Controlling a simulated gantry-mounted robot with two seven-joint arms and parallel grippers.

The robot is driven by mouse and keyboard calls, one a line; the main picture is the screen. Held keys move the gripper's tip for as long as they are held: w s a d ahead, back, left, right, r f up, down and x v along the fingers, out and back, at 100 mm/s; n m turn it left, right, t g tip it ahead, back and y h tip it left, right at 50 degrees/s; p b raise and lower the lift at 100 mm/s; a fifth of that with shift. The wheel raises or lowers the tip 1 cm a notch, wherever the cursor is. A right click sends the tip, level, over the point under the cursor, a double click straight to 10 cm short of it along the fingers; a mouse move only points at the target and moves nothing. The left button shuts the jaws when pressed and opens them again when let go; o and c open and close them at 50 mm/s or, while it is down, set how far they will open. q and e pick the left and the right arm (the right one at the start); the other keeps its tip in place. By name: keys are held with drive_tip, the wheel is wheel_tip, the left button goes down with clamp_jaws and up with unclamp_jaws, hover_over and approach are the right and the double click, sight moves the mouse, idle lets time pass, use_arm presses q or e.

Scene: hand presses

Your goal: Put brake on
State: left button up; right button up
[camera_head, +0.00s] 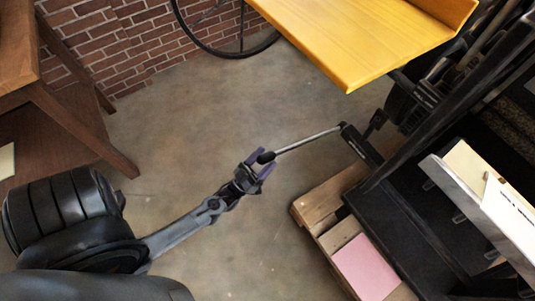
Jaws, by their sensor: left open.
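A lever with a thin metal rod (308,142) and a black knob (265,157) sticks out to the left from the black hand press (395,215) on the right. My left gripper (268,159) is open, with its purple fingers on either side of the knob in this view. I cannot tell whether the fingers touch it or sit at its height. My right gripper is not in view.
The press stands on a wooden pallet (313,205) with a pink sheet (366,266) on it. A yellow shelf (365,35) overhangs at the top. A wooden table (75,120) stands at the left by a brick wall (125,40). The concrete floor (190,120) between is clear.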

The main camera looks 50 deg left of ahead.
use_arm(q)
drive_tip(key=p+v, duration=0.1)
drive_tip(key=v, duration=0.7)
drive_tip(key=shift+s+f, duration=0.2)
drive_tip(key=shift+s, duration=0.05)
